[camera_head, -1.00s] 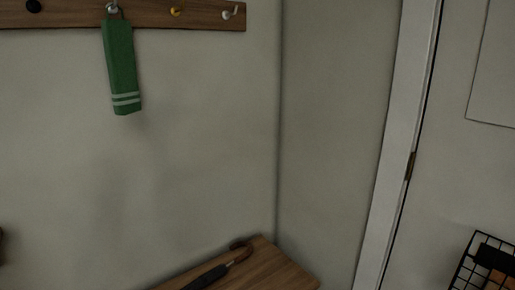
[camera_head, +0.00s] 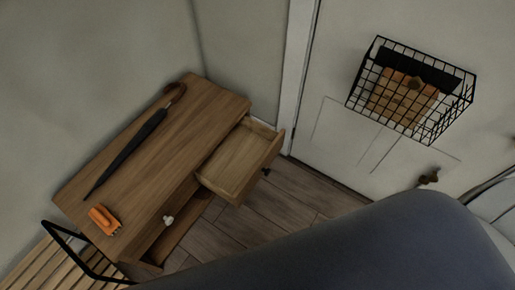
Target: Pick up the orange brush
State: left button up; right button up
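The orange brush (camera_head: 104,220) lies on the near left end of the wooden table top (camera_head: 160,137), close to its edge. It is small, with bright orange on top. Neither of my grippers shows in the head view, so their state is hidden. A large dark grey rounded shape covers the lower right of the view.
A folded black umbrella (camera_head: 130,150) with a brown hooked handle lies along the table's back. One drawer (camera_head: 236,170) stands open and looks empty. A black wire basket (camera_head: 448,112) hangs on the door (camera_head: 335,112). A slatted wooden rack (camera_head: 38,268) with a black frame stands at lower left.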

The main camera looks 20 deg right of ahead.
aim_at(99, 214)
jog(key=j+u, duration=0.15)
jog(key=u, duration=1.1)
jog(key=i+l, duration=0.05)
jog(key=l, duration=0.05)
